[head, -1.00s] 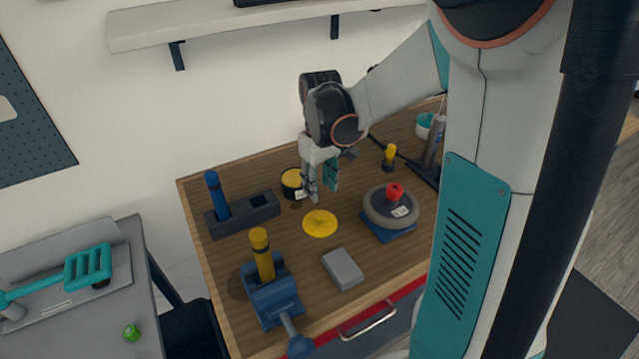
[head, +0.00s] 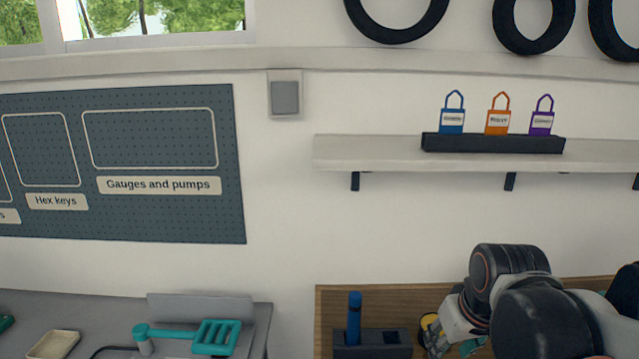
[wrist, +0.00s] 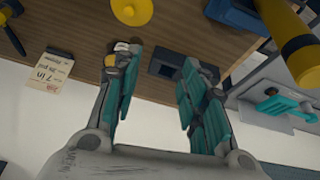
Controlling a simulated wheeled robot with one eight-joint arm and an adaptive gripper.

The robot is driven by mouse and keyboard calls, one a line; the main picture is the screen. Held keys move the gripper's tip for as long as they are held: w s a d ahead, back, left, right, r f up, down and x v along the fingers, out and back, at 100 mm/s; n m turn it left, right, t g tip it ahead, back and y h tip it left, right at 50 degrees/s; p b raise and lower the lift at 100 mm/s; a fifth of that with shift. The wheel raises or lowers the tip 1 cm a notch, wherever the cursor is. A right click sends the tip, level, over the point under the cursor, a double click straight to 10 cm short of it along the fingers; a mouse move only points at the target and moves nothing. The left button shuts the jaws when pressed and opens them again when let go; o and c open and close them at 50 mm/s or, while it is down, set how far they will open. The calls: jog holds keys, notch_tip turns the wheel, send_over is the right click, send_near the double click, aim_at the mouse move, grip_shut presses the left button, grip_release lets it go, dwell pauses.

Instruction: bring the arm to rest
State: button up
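My gripper (wrist: 157,88) is open in the wrist view, its two grey and teal fingers apart with nothing between them. In the head view my gripper (head: 438,340) is low at the right, over the wooden bench (head: 327,305), with its fingertips partly cut off by the lower edge. My dark arm joints hide much of the bench there. A dark holder block (wrist: 166,66) shows beyond the fingers in the wrist view. It also shows in the head view (head: 378,345), with a blue handle (head: 354,318) upright in it.
A yellow disc (wrist: 131,10) lies on the bench, near a blue vise (wrist: 236,12) and a large yellow handle (wrist: 288,38). A paper note (wrist: 50,76) is at left. A teal tool (head: 215,336) rests on the grey table. A shelf (head: 375,152) holds coloured tags.

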jog(key=s+a+r+m+t, duration=0.1)
jog(key=s+a+t, duration=0.1)
jog(key=s, duration=0.6)
jog(key=shift+s+a+r+t, duration=0.15)
jog(key=shift+s+r+t, duration=0.15)
jog(key=shift+s, duration=0.05)
